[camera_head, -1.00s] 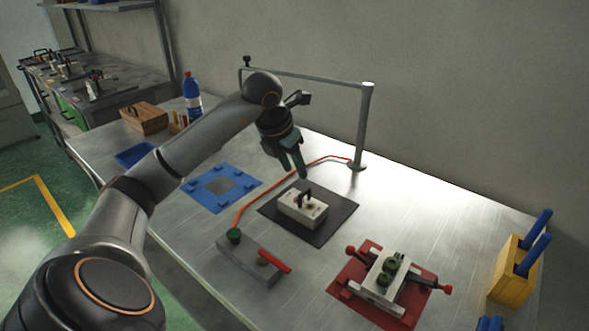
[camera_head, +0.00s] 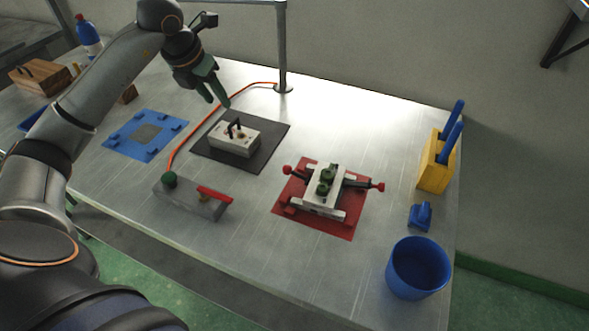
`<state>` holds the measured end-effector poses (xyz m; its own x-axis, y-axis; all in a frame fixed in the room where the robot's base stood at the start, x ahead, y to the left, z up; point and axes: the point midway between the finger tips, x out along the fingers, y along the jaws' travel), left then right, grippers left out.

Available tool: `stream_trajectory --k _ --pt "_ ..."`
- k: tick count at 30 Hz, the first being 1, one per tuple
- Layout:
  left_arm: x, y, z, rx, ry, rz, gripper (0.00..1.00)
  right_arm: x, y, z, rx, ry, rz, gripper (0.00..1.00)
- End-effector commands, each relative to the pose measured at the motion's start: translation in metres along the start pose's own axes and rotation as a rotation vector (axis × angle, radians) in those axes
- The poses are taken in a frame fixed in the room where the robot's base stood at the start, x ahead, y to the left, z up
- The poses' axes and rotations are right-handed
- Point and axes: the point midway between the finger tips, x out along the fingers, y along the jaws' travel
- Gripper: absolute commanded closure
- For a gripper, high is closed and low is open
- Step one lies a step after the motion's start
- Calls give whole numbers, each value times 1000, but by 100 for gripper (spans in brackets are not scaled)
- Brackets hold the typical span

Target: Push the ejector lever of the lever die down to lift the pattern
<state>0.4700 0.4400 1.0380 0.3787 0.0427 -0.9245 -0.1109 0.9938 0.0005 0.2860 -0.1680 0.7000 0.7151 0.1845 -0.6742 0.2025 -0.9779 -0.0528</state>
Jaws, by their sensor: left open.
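A pale metal die with two green round parts on top and dark side levers ending in red knobs (camera_head: 325,187) lies on a red mat (camera_head: 333,227); it looks like the lever die. Its side levers stick out roughly level to left and right. Another pale block die with a black handle (camera_head: 234,139) sits on a black mat (camera_head: 265,157). My left gripper (camera_head: 215,97) has its dark green fingers apart and empty, above and behind this block die, well away from the lever die. My right gripper is not in view.
A grey bar with a red lever (camera_head: 195,200) lies at the front, with an orange hose (camera_head: 190,133). A blue mat (camera_head: 125,128) is left. A yellow holder (camera_head: 435,163), a small blue piece (camera_head: 420,216) and a blue bucket (camera_head: 418,268) stand right. A post (camera_head: 282,50) rises behind.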

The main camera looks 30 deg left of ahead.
Motion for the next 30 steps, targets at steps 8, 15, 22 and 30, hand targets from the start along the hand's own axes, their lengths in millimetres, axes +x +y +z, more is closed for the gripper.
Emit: stream_trajectory --k 8,15,22,30 --pt "0 -1 0 -11 3 -4 71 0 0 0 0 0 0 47" --pt "7 -21 -2 -220 58 -67 98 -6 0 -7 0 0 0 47" --pt "18 -53 -9 -594 184 -143 100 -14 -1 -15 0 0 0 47" --pt "26 -87 -19 -1052 373 -161 100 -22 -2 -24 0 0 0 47"
